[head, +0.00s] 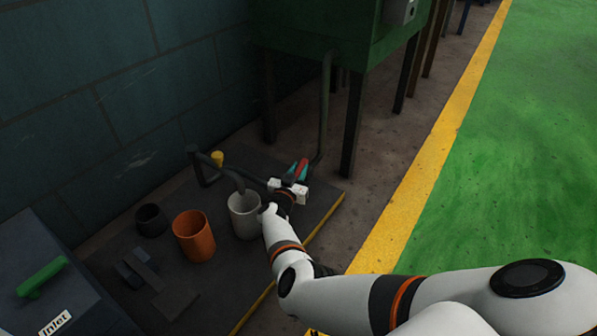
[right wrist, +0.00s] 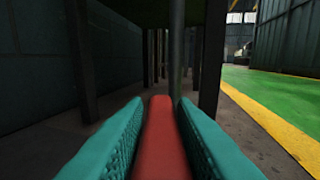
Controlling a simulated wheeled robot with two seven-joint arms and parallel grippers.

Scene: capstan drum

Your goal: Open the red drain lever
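The red drain lever (head: 302,168) is at the end of the dark pipe, at the edge of the dark platform. In the right wrist view the lever (right wrist: 161,140) runs straight away from the camera between two teal finger pads. My right gripper (head: 295,176) is around the lever, with a pad close along each side; it appears shut on it. The fingers also show in the right wrist view (right wrist: 162,112). The lever's pivot is hidden behind the gripper. My left gripper is not in view.
A white cup (head: 244,214) stands under the pipe outlet, left of my right gripper. An orange cup (head: 194,238) and a black cup (head: 151,220) stand further left. The green floor (head: 530,130) at right is clear.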

